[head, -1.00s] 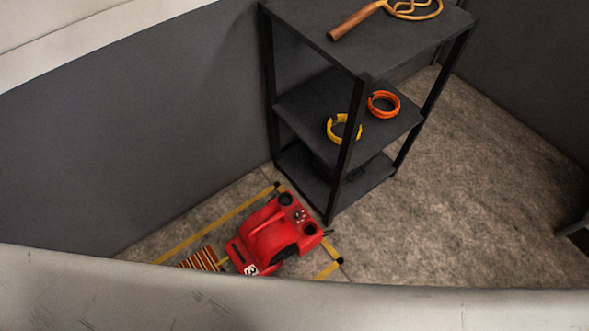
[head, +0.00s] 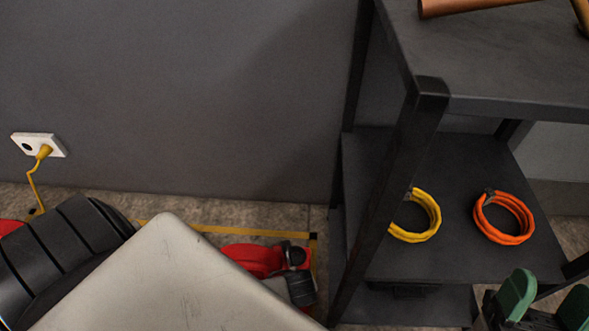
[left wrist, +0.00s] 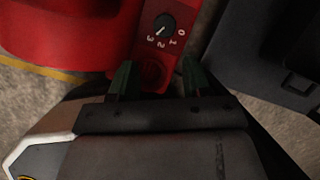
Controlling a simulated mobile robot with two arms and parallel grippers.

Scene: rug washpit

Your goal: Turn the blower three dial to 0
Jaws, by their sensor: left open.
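The red blower (head: 250,259) sits on the floor in the head view, largely hidden by a grey shape in front. In the left wrist view its red panel (left wrist: 184,12) carries a dark dial (left wrist: 164,25) marked 0 to 3. The dial's white line points to the lower left, toward the 3. My left gripper (left wrist: 156,76) is open, its green fingertips apart on either side of the panel's lower end, below the dial. A round dark red part lies between them. My right gripper (head: 546,303) shows at the lower right, fingers apart and nothing seen between them.
A black shelf (head: 465,95) stands right of the blower, with a yellow coil (head: 432,222) and an orange coil (head: 526,222) on its middle level. A wall socket (head: 25,143) with a yellow plug and cord is at left. A dark box-like object (left wrist: 270,50) lies right of the panel.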

